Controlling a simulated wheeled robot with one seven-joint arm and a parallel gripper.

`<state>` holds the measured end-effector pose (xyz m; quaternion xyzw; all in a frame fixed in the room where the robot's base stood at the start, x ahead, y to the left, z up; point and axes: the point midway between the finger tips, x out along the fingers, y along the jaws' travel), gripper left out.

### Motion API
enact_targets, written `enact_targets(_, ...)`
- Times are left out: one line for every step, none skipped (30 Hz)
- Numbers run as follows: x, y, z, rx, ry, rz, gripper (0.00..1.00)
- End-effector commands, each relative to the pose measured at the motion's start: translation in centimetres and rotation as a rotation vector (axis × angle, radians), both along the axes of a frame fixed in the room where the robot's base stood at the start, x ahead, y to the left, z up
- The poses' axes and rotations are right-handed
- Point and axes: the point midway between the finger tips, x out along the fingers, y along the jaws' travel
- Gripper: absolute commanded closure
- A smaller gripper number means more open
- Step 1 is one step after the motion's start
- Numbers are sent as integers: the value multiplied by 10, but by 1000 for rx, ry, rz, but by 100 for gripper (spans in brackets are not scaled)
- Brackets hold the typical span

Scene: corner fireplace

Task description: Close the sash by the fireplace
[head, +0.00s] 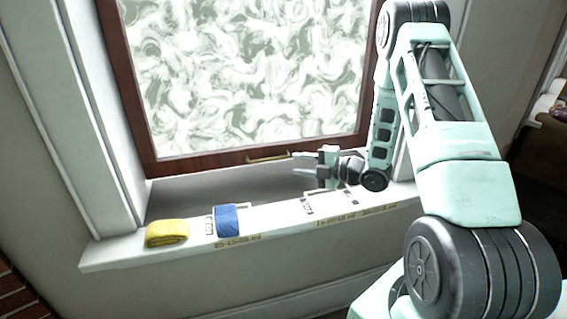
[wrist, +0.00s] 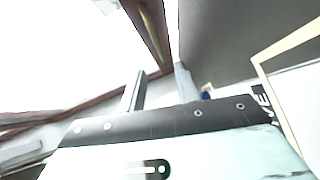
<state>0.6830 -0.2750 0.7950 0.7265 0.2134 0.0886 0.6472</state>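The sash (head: 200,161) has a dark red-brown wooden frame around swirl-patterned glass. Its bottom rail stands above the white sill, with a grey gap below it. A brass handle (head: 268,155) is on the bottom rail. My gripper (head: 302,163) is just right of the handle, low by the rail, with its fingers pointing left. The fingers are apart with nothing visible between them. In the wrist view my gripper (wrist: 160,74) also shows two separated fingers, with the brown sash frame (wrist: 146,32) beyond them. I cannot tell whether a finger touches the handle.
On the sill (head: 190,250) lie a rolled yellow cloth (head: 167,232) and a blue cloth (head: 228,220), left of my gripper. Printed marks show on the sill's front. A white window casing (head: 85,110) stands at left. Brickwork (head: 15,295) shows at the lower left corner.

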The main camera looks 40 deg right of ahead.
Motion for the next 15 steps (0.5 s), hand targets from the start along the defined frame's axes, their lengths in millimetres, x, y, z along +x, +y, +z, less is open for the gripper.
enact_targets(-10,-6,1,0,2,-4,67)
enact_targets(-16,-9,2,-1,0,-4,67)
enact_targets(-23,-12,3,0,2,-3,67)
enact_targets(-28,-14,4,0,2,-3,67)
enact_targets(-32,-16,5,0,2,-3,67)
enact_targets(-38,-19,6,0,1,-3,67)
enact_targets(-41,-20,6,1,1,-2,67)
enact_targets(-44,-21,7,0,1,-1,67)
enact_targets(-48,-23,7,0,1,-2,67)
enact_targets(-50,-24,8,-1,1,-2,67)
enact_targets(-52,-25,8,-1,1,-1,67)
enact_targets(-54,-26,9,0,1,0,67)
enact_targets(-55,-26,9,0,1,0,67)
enact_targets(-56,-26,9,0,1,0,67)
enact_targets(-56,-27,9,0,0,1,67)
